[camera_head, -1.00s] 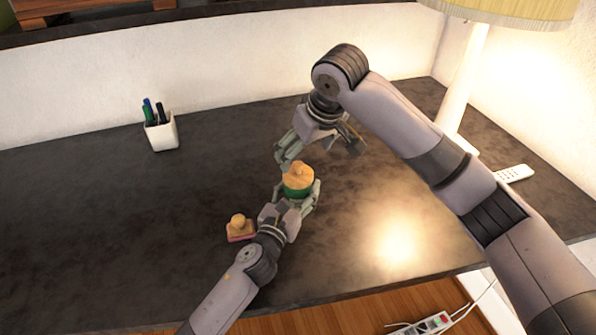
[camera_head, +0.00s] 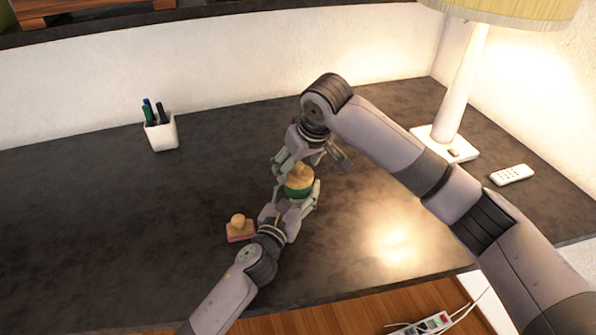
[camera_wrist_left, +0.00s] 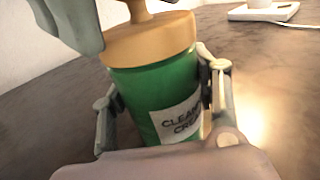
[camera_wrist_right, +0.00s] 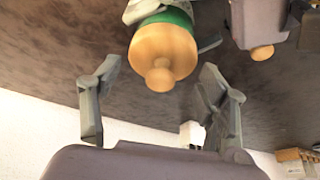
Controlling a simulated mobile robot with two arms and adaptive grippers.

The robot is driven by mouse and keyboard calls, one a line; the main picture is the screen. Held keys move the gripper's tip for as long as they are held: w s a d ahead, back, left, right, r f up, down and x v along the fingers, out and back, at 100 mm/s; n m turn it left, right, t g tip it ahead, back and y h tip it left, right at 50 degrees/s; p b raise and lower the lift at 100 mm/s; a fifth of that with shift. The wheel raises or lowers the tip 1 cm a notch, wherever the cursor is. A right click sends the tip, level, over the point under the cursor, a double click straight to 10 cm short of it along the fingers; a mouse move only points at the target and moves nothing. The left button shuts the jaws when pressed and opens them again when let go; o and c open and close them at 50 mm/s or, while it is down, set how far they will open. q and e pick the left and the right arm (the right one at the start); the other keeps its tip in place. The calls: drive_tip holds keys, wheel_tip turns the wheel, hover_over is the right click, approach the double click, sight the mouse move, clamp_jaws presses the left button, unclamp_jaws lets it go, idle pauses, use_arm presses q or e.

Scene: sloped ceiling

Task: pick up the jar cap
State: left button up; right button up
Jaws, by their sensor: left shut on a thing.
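The jar cap (camera_head: 299,176) is light wood with a round knob and sits on the green jar (camera_head: 297,190). In the left wrist view the cap (camera_wrist_left: 150,38) rests on the green jar (camera_wrist_left: 160,90), which has a white label. My left gripper (camera_head: 298,193) is shut around the jar's body from the front. My right gripper (camera_head: 305,165) is just behind and above the cap. In the right wrist view its open, empty fingers (camera_wrist_right: 155,85) point towards the cap's knob (camera_wrist_right: 160,77), with the cap at their far end.
A wooden-handled stamp (camera_head: 240,230) lies left of my left gripper. A white pen cup (camera_head: 161,132) stands at the back left. A lamp (camera_head: 457,100) and a white remote (camera_head: 512,175) are at the right.

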drive_tip(key=c, duration=1.1)
wheel_tip(320, 180, up, 10)
idle(0.4)
wheel_tip(320, 180, up, 6)
hover_over(298, 164)
idle(0.9)
use_arm(q)
drive_tip(key=o, duration=1.4)
drive_tip(key=shift+o, duration=0.2)
